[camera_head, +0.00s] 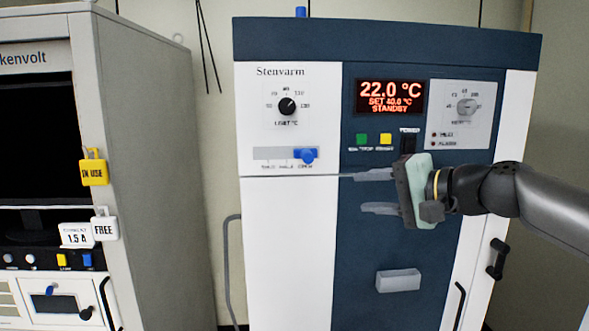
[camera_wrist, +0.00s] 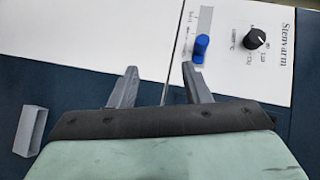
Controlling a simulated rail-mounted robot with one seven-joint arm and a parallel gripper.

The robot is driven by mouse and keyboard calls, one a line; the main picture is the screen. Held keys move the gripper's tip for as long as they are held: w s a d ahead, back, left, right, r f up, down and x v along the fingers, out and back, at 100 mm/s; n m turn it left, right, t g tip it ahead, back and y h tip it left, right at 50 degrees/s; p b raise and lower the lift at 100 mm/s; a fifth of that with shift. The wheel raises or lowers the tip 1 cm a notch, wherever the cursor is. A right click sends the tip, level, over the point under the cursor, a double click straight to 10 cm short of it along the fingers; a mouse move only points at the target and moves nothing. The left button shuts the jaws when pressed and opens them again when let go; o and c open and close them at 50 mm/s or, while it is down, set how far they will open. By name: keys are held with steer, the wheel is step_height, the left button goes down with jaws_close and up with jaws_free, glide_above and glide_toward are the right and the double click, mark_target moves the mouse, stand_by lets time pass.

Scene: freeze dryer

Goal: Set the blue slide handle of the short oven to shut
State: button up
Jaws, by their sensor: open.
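The blue slide handle (camera_head: 305,155) sits at the right end of its horizontal slot plate (camera_head: 270,153), on the white front panel of the Stenvarm oven (camera_head: 290,230). The label under the handle seems to read open; the other labels are too small to read surely. My gripper (camera_head: 355,192) is in front of the dark blue panel, right of and below the handle. Its two fingers are apart and empty. In the wrist view the handle (camera_wrist: 201,46) stands just beyond the tip of the right finger of my gripper (camera_wrist: 159,70), not between the fingers.
A black dial (camera_head: 287,105) sits above the slot. A grey block-like handle (camera_head: 398,280) juts out below my gripper. Another cabinet (camera_head: 150,150) with yellow and white tags stands left.

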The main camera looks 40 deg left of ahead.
mark_target(313, 158)
step_height(313, 158, up, 6)
steer(key=y, duration=0.2)
steer(key=a+p, duration=0.2)
steer(key=a, duration=0.3)
steer(key=a+f+p, duration=0.1)
steer(key=a+p, duration=0.1)
steer(key=a, duration=0.3)
steer(key=a+p, duration=0.2)
steer(key=a, duration=0.3)
steer(key=shift+w+f, duration=0.25)
steer(key=shift+f, duration=0.15)
steer(key=shift+a+f+p, duration=0.25)
steer(key=shift+a+p, duration=0.05)
steer(key=shift+a, duration=0.35)
